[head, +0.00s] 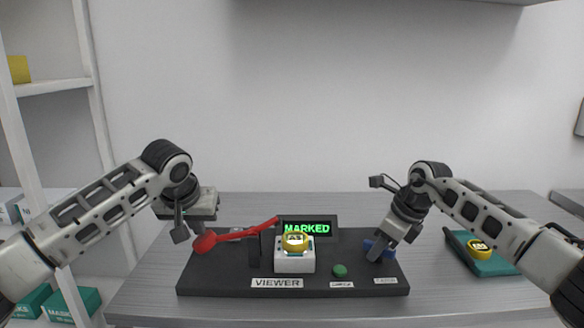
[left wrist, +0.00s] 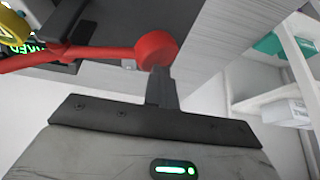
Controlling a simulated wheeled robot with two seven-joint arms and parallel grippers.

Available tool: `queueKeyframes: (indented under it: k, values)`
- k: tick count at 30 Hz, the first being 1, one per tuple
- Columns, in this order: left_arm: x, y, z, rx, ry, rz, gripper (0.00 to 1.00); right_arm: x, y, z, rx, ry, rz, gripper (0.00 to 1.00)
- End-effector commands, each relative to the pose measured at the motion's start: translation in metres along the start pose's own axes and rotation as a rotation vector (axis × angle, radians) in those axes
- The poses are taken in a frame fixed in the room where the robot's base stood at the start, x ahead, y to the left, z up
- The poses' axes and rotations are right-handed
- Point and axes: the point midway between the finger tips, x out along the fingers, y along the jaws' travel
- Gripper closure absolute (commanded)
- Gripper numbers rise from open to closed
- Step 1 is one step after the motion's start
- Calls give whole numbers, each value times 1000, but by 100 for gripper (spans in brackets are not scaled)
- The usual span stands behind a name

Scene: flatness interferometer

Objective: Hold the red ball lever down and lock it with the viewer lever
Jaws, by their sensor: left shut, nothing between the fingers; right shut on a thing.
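The red lever (head: 240,231) slants down to the left, with its red ball end (head: 205,243) low beside my left gripper (head: 181,236). In the left wrist view the shut, empty fingers (left wrist: 161,75) are right at the red ball (left wrist: 155,49); I cannot tell if they touch it. My right gripper (head: 379,252) is shut on a blue lever (head: 388,256) at the right of the black base (head: 225,285), and its fingers hide part of it. A "VIEWER" label (head: 276,283) is on the base front. A display (head: 307,228) reads "MARKED" in green.
A yellow-ringed piece (head: 295,241) sits on a white block (head: 294,262) mid-base, with a green button (head: 340,270) to its right. A teal tray (head: 500,268) with another yellow piece (head: 480,247) lies right on the grey table (head: 435,212). Shelves (head: 60,86) stand left.

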Motion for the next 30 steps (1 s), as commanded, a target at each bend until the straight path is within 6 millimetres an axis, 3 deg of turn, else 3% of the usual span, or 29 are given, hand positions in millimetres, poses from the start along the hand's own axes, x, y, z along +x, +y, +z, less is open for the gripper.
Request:
queueKeyframes:
  k: [7, 16, 17, 18, 30]
  values:
    - [1, 6, 2, 7, -2, 12, 100, 0, 2, 3, -254, -3, 113, 89]
    - [1, 6, 2, 6, -2, 12, 100, 1, 3, 3, -300, -5, 130, 89]
    - [1, 6, 2, 6, -2, 11, 100, 1, 3, 3, -300, -5, 130, 74]
    - [1, 6, 2, 6, -2, 11, 100, 1, 2, 2, -300, -4, 129, 65]
    - [1, 4, 2, 5, -4, 9, 100, -3, 1, 2, -296, -1, 125, 65]
